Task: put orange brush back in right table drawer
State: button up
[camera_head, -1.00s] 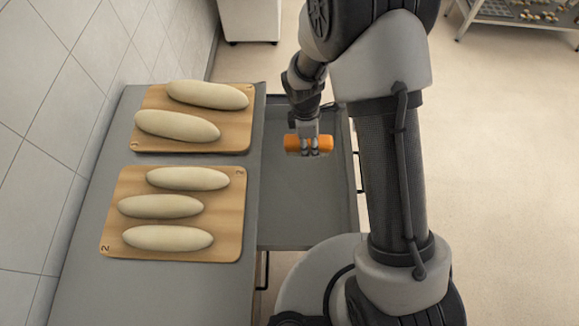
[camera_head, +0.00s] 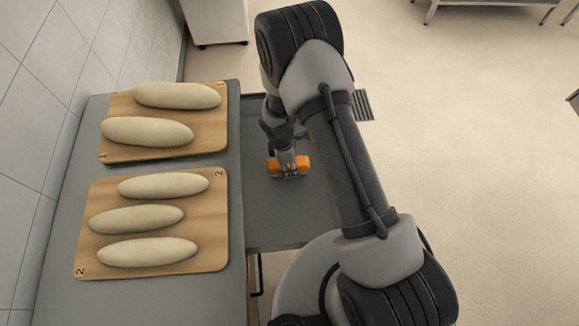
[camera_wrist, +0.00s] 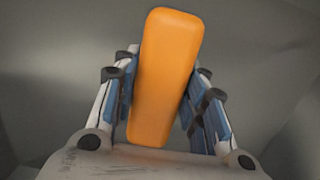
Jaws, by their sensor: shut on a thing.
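The orange brush (camera_head: 274,166) is held between the fingers of my gripper (camera_head: 289,174), over the open grey table drawer (camera_head: 280,225). In the wrist view the brush's orange body (camera_wrist: 164,75) stands out between the two blue-padded fingers of my gripper (camera_wrist: 168,110), slightly tilted, with grey drawer surfaces around it. The drawer is pulled out from the right side of the table. My arm covers the drawer's right part. I cannot tell whether the brush touches the drawer floor.
The grey table (camera_head: 65,200) bears two wooden boards, board 1 (camera_head: 215,130) and board 2 (camera_head: 215,235), each with pale dough loaves (camera_head: 147,252). A tiled wall (camera_head: 25,130) stands at left. The floor (camera_head: 480,170) at right is clear. A metal rack stands at the far top right.

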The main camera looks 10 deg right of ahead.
jog(key=shift+f, duration=0.65)
jog(key=shift+f, duration=0.15)
jog(key=o, duration=1.2)
